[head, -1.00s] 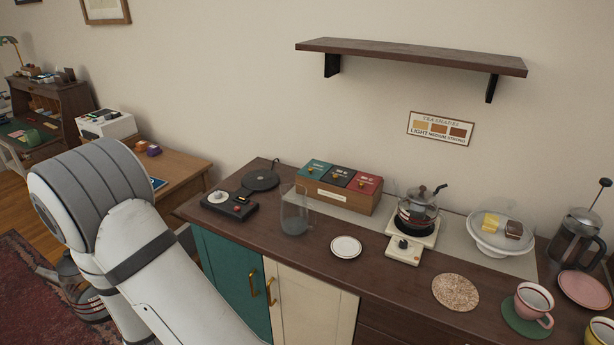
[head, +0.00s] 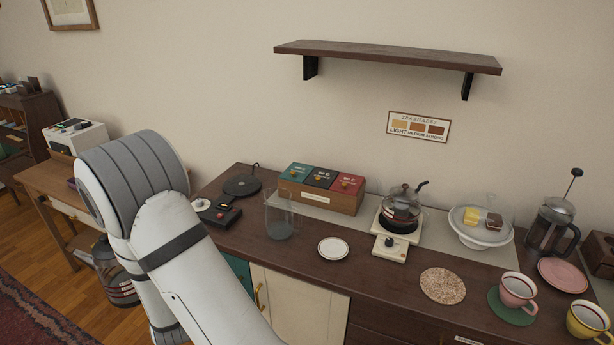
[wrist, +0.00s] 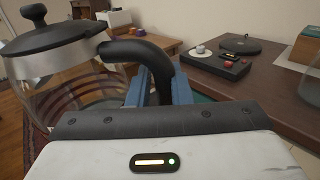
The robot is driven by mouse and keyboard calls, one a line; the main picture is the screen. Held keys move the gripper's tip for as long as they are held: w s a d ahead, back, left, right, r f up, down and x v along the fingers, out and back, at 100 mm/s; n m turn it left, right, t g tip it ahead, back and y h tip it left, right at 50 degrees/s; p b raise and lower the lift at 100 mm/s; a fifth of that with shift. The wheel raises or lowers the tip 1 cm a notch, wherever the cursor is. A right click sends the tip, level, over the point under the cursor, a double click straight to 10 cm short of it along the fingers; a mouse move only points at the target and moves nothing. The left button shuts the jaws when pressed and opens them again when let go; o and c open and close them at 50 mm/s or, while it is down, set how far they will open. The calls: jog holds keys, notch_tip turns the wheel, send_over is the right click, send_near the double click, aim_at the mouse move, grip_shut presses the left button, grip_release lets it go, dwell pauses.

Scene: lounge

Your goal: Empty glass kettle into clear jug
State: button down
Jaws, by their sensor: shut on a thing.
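The glass kettle (head: 118,280) hangs left of the counter in the head view, partly hidden by my arm. In the wrist view the kettle (wrist: 75,78) has a dark lid and a black handle. My gripper (wrist: 160,84), with blue fingers, is shut on that handle; in the head view my arm hides it. The clear jug (head: 279,228) stands upright on the counter, apart from the kettle and to its right. It looks empty. A glass edge at the right of the wrist view (wrist: 311,85) seems to be the jug.
A second glass kettle (head: 402,205) sits on a burner. A black control box (head: 219,216) and round plate (head: 241,186) lie left of the jug, a tea box (head: 325,190) behind it, a white saucer (head: 333,248) to its right. A wooden desk (head: 60,180) stands left.

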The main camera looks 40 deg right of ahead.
jog(key=s+d+r+m+g+h, duration=0.35)
jog(key=d+r+h, duration=0.2)
jog(key=d, duration=0.25)
jog(key=s+d+r+m+g+h, duration=0.2)
jog(key=d+r+m+g+h, duration=0.15)
jog(key=d+r, duration=0.35)
jog(key=s+d+r+m+g+h, duration=0.1)
jog(key=s+d+r+m+g, duration=0.2)
jog(key=s+d+g, duration=0.3)
jog(key=s+d+r+m+g+h, duration=0.2)
jog(key=s+d+r+m+g, duration=0.2)
jog(key=s, duration=0.6)
jog(key=d+m+g, duration=0.2)
jog(key=d, duration=0.1)
jog(key=shift+s+d+r, duration=0.2)
jog(key=shift+s, duration=0.05)
jog(key=shift+f, duration=0.45)
notch_tip(320, 180, down, 14)
jog(key=n+b, duration=0.1)
jog(key=b, duration=0.9)
jog(key=shift+s+n, duration=0.2)
jog(key=shift+n, duration=0.2)
dwell(0.7)
jog(key=shift+a+r+p, duration=0.1)
jog(key=shift+r+p, duration=0.25)
jog(key=shift+p, duration=0.15)
